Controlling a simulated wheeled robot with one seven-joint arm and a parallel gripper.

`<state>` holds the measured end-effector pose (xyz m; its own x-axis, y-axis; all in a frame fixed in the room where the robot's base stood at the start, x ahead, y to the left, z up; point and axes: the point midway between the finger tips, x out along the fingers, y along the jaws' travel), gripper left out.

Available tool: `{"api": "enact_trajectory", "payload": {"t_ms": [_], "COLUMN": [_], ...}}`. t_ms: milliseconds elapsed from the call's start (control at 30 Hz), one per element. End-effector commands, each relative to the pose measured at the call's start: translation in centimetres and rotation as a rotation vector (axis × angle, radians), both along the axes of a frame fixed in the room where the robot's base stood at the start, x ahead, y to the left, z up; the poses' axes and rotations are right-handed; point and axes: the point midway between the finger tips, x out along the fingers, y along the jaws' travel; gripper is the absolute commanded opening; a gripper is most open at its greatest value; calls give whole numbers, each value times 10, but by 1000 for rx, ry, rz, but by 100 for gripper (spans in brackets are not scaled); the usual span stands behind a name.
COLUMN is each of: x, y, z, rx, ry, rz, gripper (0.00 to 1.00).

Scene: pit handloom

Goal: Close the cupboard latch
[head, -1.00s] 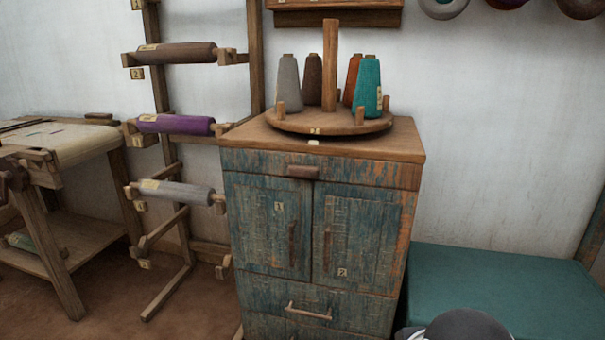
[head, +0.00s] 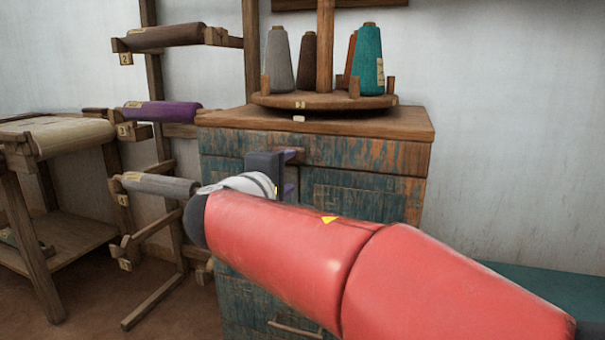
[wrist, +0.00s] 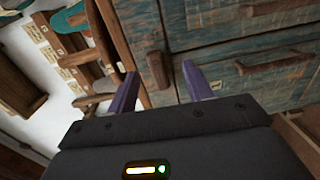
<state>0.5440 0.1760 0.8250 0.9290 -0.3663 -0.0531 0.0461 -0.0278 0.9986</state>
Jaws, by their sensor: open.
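The blue, worn wooden cupboard (head: 370,200) stands in the middle of the head view, with its doors mostly behind my arm. Its latch, a small brown wooden block (wrist: 158,70), shows in the wrist view on the strip above the doors. It lies lengthwise along the cupboard's top edge, level rather than across the door gap. My gripper (wrist: 160,88) is open, with its purple fingers on either side of the latch and no clear contact. In the head view my gripper (head: 291,173) is at the cupboard front, near the latch, which is largely hidden there.
A round wooden stand (head: 330,101) with several yarn cones sits on the cupboard top. A rack (head: 150,70) with wound rollers stands to the left, beside a bench (head: 65,135). A teal chest (head: 545,285) is low at the right. A door handle (wrist: 275,6) shows in the wrist view.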

Motion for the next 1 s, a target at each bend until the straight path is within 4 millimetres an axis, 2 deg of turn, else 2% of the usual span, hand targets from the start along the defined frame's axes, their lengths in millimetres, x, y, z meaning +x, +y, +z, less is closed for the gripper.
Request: {"api": "enact_trajectory", "payload": {"t_ms": [33, 133, 600, 1000], "x": [2, 8, 70, 77], "y": [11, 18, -6, -9], "z": [0, 5, 6, 6], "rx": [-19, -39, -40, -39], "ry": [-22, -42, -42, -42], "rz": [17, 30, 27, 28], "gripper": [51, 51, 51, 50]}}
